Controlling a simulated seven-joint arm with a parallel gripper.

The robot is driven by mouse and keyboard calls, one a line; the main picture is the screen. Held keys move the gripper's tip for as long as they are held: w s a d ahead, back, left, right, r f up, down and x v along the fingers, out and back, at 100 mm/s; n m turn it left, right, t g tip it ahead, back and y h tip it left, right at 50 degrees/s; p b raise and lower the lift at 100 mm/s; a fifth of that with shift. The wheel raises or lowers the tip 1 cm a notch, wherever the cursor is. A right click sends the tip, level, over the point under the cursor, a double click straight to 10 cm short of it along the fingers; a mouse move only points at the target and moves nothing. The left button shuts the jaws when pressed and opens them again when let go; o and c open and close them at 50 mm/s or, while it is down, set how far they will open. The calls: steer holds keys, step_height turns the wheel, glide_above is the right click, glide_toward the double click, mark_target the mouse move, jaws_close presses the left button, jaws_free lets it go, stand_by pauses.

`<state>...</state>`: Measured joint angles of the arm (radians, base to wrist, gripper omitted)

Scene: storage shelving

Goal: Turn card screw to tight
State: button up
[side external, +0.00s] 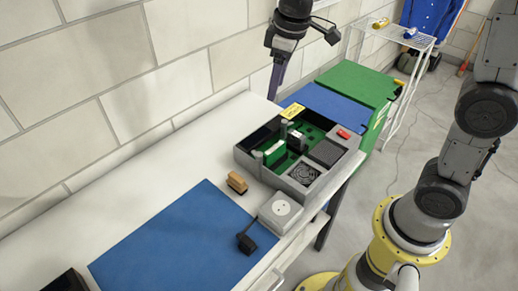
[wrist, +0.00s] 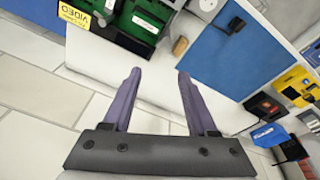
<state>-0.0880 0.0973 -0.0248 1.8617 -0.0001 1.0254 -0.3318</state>
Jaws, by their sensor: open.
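A grey open computer case (side external: 243,158) with a green circuit board sits on the white workbench. A green card (side external: 274,152) stands upright in it, beside a grey bracket. The card screw is too small to make out. A yellow label (side external: 292,111) lies at the case's back edge; in the wrist view this label (wrist: 74,16) reads VIDEO. My gripper (side external: 273,97) is in the air beyond the back edge of the case, near the wall. In the wrist view my gripper (wrist: 159,74) has its two purple fingers apart with nothing between them. The case is cut off at the top there.
A white power socket (side external: 282,211), a black plug (side external: 246,243) and a small wooden block (side external: 237,183) lie in front of the case. A blue mat (side external: 175,240) covers the near bench. Green and blue surfaces and a white wire rack (side external: 398,42) stand behind. A block wall borders the bench.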

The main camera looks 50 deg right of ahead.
steer(key=g, duration=0.2)
glide_above(259, 154)
step_height(259, 154, down, 8)
step_height(259, 154, down, 14)
steer(key=shift+r, duration=0.1)
jaws_close()
